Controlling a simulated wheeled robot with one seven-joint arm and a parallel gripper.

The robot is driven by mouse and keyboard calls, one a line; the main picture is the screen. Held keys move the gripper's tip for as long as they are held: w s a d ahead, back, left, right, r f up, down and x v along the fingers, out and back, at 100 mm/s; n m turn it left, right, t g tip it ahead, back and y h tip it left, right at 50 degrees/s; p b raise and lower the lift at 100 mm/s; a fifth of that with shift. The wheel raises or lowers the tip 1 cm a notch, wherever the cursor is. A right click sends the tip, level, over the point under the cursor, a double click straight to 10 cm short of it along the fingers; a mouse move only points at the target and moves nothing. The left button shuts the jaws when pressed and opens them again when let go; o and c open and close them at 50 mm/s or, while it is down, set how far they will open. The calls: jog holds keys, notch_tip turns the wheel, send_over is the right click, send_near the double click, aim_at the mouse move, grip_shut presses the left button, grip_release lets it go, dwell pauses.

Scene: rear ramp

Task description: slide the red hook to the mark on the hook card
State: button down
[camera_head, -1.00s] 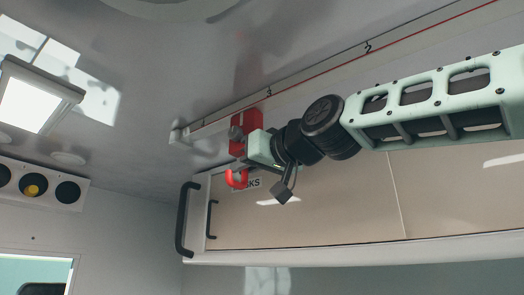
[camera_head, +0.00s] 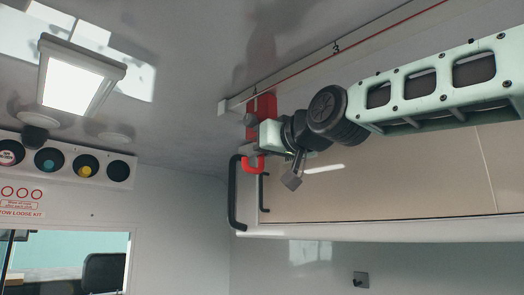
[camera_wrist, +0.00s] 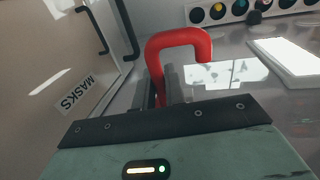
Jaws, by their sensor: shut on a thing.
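The red hook (camera_head: 264,104) hangs from a pale ceiling rail (camera_head: 300,75), close to the rail's left end. Its curved lower part shows below my gripper (camera_head: 252,137). In the wrist view the bent red hook (camera_wrist: 180,37) rises from between the dark fingers of my gripper (camera_wrist: 168,88), which are shut on it. The rail carries a thin red line and small dark marks; one mark (camera_head: 336,47) shows to the right of the hook. I cannot make out the hook card in these views.
A beige cabinet (camera_head: 390,180) with a black handle (camera_head: 234,195) stands below the rail, near my gripper. A MASKS label (camera_wrist: 77,94) shows in the wrist view. A ceiling lamp (camera_head: 78,80) and a panel with round openings (camera_head: 65,160) are at left.

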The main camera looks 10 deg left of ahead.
jog(key=c, duration=1.6)
grip_release()
jog(key=shift+o, duration=0.2)
jog(key=shift+s+d, duration=0.1)
jog(key=b+v, duration=0.9)
jog(key=v, duration=0.8)
jog(key=shift+b, duration=0.3)
jog(key=shift+s, duration=0.1)
